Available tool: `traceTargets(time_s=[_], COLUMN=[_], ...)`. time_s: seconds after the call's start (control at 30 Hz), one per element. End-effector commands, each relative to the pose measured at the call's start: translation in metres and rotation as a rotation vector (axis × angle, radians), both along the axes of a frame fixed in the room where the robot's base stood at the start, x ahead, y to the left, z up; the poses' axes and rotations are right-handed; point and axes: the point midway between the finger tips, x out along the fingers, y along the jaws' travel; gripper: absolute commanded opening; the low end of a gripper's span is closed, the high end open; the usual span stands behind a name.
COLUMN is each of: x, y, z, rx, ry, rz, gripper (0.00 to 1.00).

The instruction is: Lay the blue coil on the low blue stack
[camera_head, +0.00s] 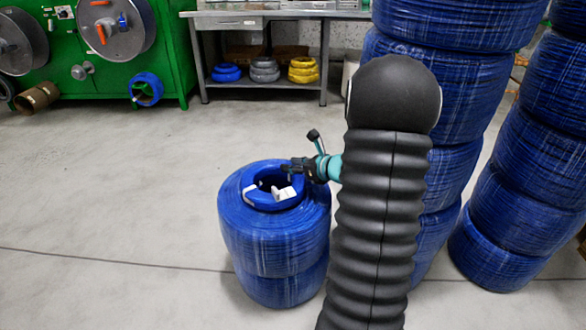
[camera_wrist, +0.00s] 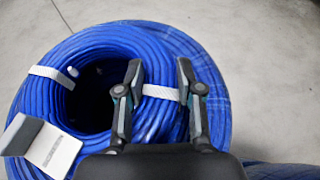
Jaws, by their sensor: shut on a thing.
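The blue coil (camera_head: 264,203) with white tape bands and a white label is at the top of the low blue stack (camera_head: 272,245), over its upper face and a little toward the back. In the wrist view the coil (camera_wrist: 95,38) fills the left and middle, with the stack's wider rim (camera_wrist: 216,85) showing around it. My gripper (camera_head: 291,168) reaches in from the right. In the wrist view its fingers (camera_wrist: 159,72) straddle the coil's right side at a tape band, shut on it. I cannot tell whether the coil touches the stack.
Tall blue stacks (camera_head: 440,100) stand to the right, partly behind my arm. A metal workbench (camera_head: 275,14) with blue, grey and yellow coils on its shelf is at the back. A green machine (camera_head: 95,70) stands at the back left. The floor (camera_head: 110,200) at left is clear.

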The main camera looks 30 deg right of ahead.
Motion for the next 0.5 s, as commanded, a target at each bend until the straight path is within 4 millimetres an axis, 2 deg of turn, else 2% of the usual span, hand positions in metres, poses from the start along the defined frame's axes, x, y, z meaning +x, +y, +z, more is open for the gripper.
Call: traceTargets(time_s=[0.33,0.37,0.43,0.5], x=[0.0003,0.0,0.0,0.0], y=[-0.0001,0.0,0.0,0.0], z=[-0.0042,-0.0047,-0.0044,-0.0044], rx=[0.0,-0.001,-0.001,-0.001], ry=[-0.003,-0.001,-0.001,-0.001], rz=[-0.001,0.0,0.0,0.0], gripper=[0.0,0.44,0.61,0.61])
